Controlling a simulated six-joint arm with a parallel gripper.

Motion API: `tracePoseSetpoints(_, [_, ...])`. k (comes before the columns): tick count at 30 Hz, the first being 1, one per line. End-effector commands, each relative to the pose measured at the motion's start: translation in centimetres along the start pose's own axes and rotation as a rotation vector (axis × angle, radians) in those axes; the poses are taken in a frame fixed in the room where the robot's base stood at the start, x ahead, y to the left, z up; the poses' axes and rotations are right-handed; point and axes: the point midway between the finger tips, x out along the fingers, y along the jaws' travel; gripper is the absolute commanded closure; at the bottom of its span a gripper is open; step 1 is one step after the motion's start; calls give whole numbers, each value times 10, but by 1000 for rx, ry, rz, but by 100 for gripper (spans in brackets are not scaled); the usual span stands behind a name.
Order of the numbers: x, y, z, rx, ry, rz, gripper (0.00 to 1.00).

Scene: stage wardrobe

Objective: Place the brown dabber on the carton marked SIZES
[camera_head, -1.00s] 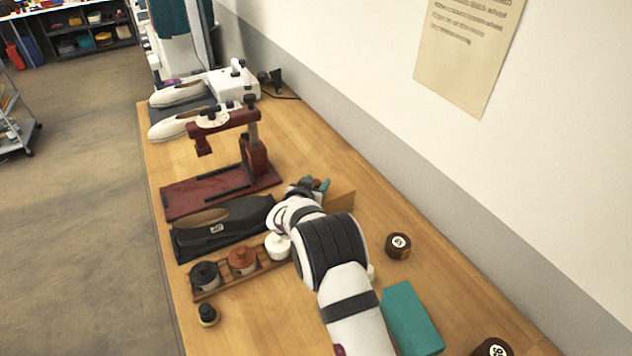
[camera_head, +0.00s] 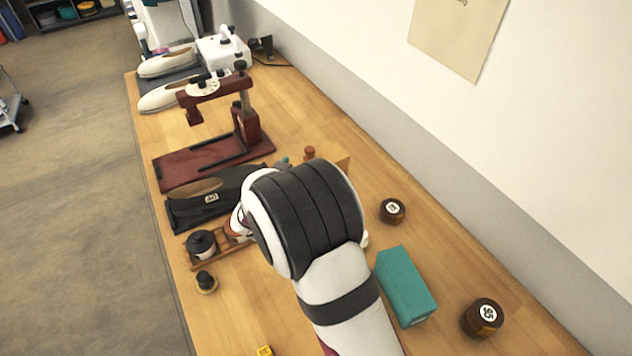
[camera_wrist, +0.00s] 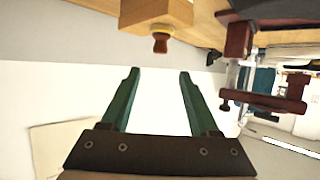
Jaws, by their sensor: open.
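The brown dabber (camera_head: 309,152) shows as a reddish-brown knob on the light wooden-coloured carton (camera_head: 343,163), just beyond my arm. In the wrist view the dabber (camera_wrist: 160,42) stands on the carton's face (camera_wrist: 150,14), seen upside down. My gripper's green fingers (camera_wrist: 159,72) are open, with nothing between them. The dabber lies just beyond the fingertips, apart from them. In the head view my arm hides most of the gripper and carton; no SIZES marking can be read.
A wooden rack with a black-topped pot (camera_head: 201,243) stands left, partly behind my arm. A dark shoe (camera_head: 205,203) and red stand (camera_head: 215,160) lie beyond. A teal box (camera_head: 405,287) and round brown tins (camera_head: 392,210) are at right. The wall bounds the right side.

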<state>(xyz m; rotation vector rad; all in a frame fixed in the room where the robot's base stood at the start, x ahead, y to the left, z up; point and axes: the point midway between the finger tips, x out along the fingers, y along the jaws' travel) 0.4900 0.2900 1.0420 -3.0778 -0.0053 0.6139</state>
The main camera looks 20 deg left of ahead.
Motion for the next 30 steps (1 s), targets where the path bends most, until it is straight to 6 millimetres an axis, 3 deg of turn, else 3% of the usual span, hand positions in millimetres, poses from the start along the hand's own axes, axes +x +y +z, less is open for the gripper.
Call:
tracePoseSetpoints(3, [-1, 3, -2, 2, 0, 9, 38])
tracePoseSetpoints(5, [-2, 24, -13, 6, -2, 61, 38])
tracePoseSetpoints(8, [-20, 114, -44, 15, -57, 288, 38])
tracePoseSetpoints(9, [-38, 165, -53, 24, -118, 414, 38])
tracePoseSetpoints(11, [-82, 241, -52, 47, -267, 593, 38])
tracePoseSetpoints(12, [-121, 284, -41, 76, -399, 685, 38])
tracePoseSetpoints(14, [-187, 326, -13, 146, -636, 756, 38])
tracePoseSetpoints(15, [-232, 337, 10, 211, -800, 742, 38])
tracePoseSetpoints(17, [-288, 329, 41, 313, -1005, 638, 38])
tracePoseSetpoints(18, [-314, 315, 56, 375, -1096, 539, 38])
tracePoseSetpoints(21, [-349, 278, 74, 479, -1193, 303, 38])
tracePoseSetpoints(24, [-360, 258, 77, 518, -1207, 178, 38])
tracePoseSetpoints(30, [-361, 254, 77, 519, -1210, 154, 38])
